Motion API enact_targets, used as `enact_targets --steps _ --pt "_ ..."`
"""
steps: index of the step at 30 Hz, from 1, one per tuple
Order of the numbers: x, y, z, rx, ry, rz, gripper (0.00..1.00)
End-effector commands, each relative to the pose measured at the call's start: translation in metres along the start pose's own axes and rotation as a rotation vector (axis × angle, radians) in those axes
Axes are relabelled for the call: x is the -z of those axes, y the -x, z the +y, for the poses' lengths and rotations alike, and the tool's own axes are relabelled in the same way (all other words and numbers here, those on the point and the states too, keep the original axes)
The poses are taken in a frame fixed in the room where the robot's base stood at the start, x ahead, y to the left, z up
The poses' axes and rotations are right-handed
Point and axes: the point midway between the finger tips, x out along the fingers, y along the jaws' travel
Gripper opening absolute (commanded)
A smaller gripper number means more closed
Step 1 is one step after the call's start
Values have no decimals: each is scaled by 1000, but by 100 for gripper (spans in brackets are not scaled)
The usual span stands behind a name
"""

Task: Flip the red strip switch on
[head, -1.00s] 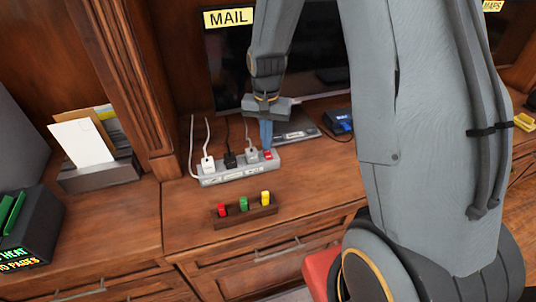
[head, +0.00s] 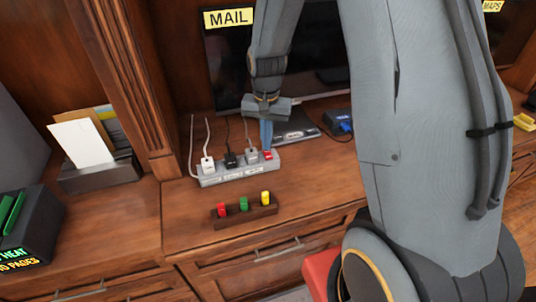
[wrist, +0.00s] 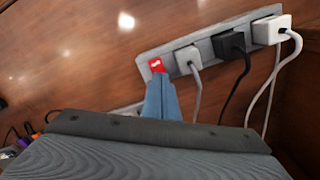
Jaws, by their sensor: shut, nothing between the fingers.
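The red strip switch (head: 268,154) sits at the right end of a grey power strip (head: 237,174) on the wooden desk. It also shows in the wrist view (wrist: 156,65), with a white mark on it. My gripper (head: 266,146) points down with its blue fingers shut and empty. In the wrist view the fingertips (wrist: 159,76) are right at the edge of the red switch and cover part of it. I cannot tell whether they touch it or which way the switch is tilted.
White, black and grey plugs (head: 230,159) with cords fill the strip left of the switch. A wooden block with red, green and yellow pegs (head: 244,212) lies in front. A blue-plugged dark box (head: 338,121) stands behind right. A letter holder (head: 100,176) is at left.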

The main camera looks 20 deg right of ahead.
Motion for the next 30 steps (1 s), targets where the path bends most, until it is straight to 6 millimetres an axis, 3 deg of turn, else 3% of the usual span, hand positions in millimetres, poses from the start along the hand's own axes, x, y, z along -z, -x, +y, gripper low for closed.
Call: enact_targets --steps 30 --pt "0 -6 0 0 0 -1 0"
